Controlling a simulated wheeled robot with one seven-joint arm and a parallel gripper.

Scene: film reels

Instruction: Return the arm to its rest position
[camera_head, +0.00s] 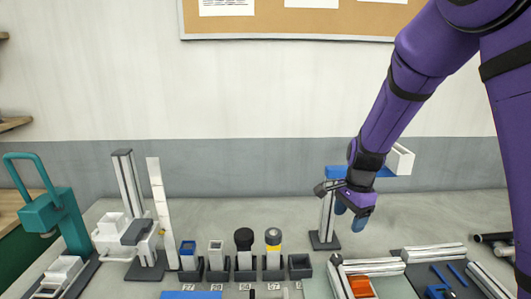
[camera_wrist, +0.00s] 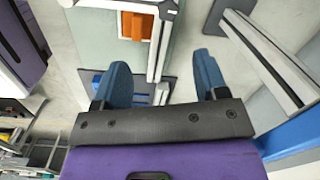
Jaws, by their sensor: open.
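My gripper (camera_head: 350,217) hangs at the end of my purple arm over the right part of the bench in the head view. In the wrist view my gripper (camera_wrist: 162,88) shows two blue fingers spread apart. Nothing is held between them. Below and beyond the fingers lie a pale panel with light rails and an orange block (camera_wrist: 137,26). In the head view the orange block (camera_head: 361,286) sits by a light rail at the lower right, below my gripper.
A post stand (camera_head: 325,238) with a blue top stands close behind my gripper. Several numbered holders, some with capped items (camera_head: 273,241), stand mid-bench. A teal press (camera_head: 45,212) and a tall column (camera_head: 129,185) stand at left. Dark trays with rails (camera_head: 430,254) lie at right.

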